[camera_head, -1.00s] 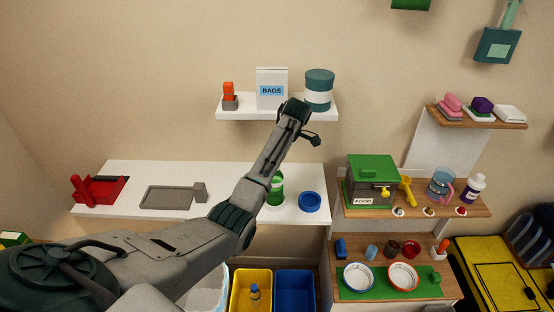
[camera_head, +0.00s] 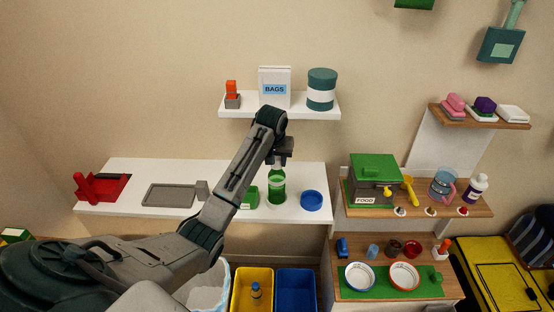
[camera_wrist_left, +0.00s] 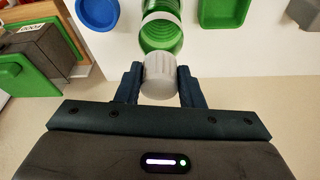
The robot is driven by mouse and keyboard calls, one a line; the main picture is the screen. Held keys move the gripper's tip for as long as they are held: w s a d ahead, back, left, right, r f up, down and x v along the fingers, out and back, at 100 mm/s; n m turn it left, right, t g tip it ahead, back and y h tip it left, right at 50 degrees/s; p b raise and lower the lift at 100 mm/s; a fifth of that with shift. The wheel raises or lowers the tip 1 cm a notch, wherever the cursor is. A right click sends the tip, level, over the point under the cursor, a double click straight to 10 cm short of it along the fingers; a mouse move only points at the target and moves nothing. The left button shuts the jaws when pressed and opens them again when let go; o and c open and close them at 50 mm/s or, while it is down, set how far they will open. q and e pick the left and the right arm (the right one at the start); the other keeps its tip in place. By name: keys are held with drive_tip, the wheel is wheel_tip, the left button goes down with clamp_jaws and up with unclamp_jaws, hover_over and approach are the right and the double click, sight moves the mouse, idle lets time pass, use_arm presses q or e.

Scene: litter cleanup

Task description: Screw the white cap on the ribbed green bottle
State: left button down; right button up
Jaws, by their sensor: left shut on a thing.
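The ribbed green bottle (camera_head: 277,186) stands upright on the white counter, with a pale band around it. In the left wrist view its ribbed green body (camera_wrist_left: 162,37) lies just beyond the cap. My left gripper (camera_head: 280,158) is over the bottle's top, pointing down. In the left wrist view its two fingers are shut on the white cap (camera_wrist_left: 160,77), one finger on each side. The cap hides the bottle's mouth there, and I cannot tell whether cap and bottle touch. My right gripper is not in view.
A blue round dish (camera_head: 311,200) is right of the bottle, and a green tray (camera_head: 250,198) is close on its left. A grey tray (camera_head: 169,195) lies further left. The wall shelf (camera_head: 302,111) with a bags box (camera_head: 275,88) is above and behind.

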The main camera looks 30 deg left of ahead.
sight(276, 158)
use_arm(q)
drive_tip(key=m, duration=0.2)
drive_tip(key=shift+a+m+h, duration=0.1)
drive_tip(key=shift+m+h, duration=0.3)
drive_tip(key=c, duration=0.9)
unclamp_jaws()
drive_tip(key=shift+w+f, duration=0.1)
drive_tip(key=shift+c, duration=0.2)
drive_tip(key=shift+r, duration=3.05)
